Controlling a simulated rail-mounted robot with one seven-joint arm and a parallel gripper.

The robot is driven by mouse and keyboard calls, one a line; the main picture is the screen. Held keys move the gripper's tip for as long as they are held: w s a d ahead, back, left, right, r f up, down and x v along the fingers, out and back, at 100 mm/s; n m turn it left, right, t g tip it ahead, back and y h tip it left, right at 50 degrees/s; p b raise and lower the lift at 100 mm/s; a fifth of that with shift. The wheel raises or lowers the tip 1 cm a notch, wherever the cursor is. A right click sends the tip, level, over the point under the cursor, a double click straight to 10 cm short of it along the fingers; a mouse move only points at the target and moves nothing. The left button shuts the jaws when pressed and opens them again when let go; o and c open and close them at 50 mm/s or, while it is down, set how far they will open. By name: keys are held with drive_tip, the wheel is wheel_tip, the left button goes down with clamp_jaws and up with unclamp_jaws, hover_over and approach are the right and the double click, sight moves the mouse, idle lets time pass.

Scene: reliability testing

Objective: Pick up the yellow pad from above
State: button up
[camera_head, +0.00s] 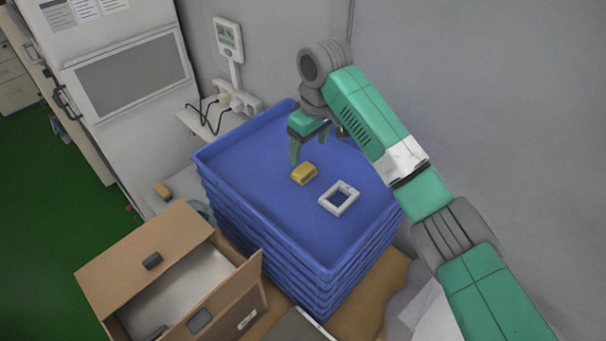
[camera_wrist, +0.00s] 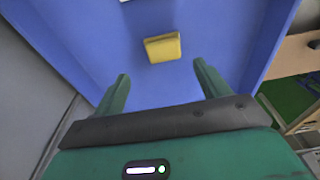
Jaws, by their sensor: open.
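The yellow pad (camera_head: 303,174) is a small block lying on the floor of the top blue tray. In the wrist view the yellow pad (camera_wrist: 163,47) lies ahead of the fingers and roughly midway across the gap between them. My gripper (camera_head: 308,152) is over the tray, just behind the pad in the head view, with its green fingers pointing down. In the wrist view my gripper (camera_wrist: 160,83) has its fingers wide apart with nothing between them. The height of the fingertips above the tray cannot be told exactly.
A white square frame (camera_head: 339,198) lies right of the pad in the blue tray (camera_head: 262,228), atop a stack. An open cardboard box (camera_head: 150,262) stands at the lower left. The tray's front is clear.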

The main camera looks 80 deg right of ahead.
sight(304, 169)
drive_tip(key=f, duration=0.4)
drive_tip(key=w+f, duration=0.1)
drive_tip(key=f, duration=0.1)
drive_tip(key=shift+a+f+b, duration=0.1)
drive_tip(key=shift+f+b, duration=0.25)
drive_tip(key=shift+c, duration=0.2)
drive_tip(key=c, duration=1)
